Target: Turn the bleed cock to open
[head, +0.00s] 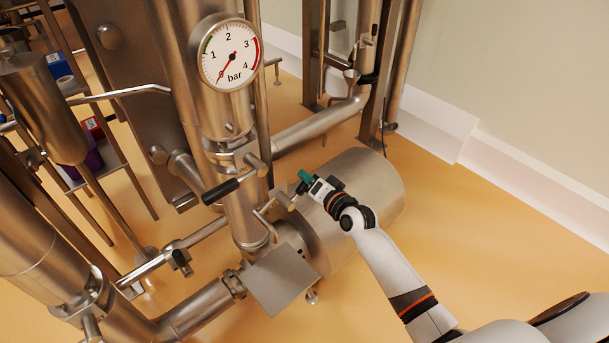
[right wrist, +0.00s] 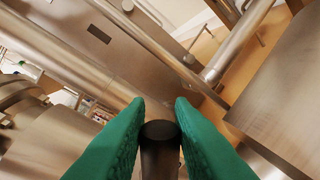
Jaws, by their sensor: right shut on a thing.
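My right gripper (head: 304,181) reaches in from the right, with green fingers beside a small branch fitting (head: 284,199) on the vertical steel pipe. This fitting appears to be the bleed cock. In the right wrist view, the green fingers (right wrist: 160,115) are closed on both sides of a dark, round-ended handle (right wrist: 160,147). In the head view the gripper mostly hides that handle, so its exact turn angle cannot be told. My left gripper is out of view.
A pressure gauge (head: 230,55) sits above, its red needle low on the scale. A black-gripped lever (head: 221,191) juts left from the pipe. A large steel cylinder (head: 365,190) lies behind my gripper. A flat plate (head: 281,280) is below. Open floor (head: 480,250) lies right.

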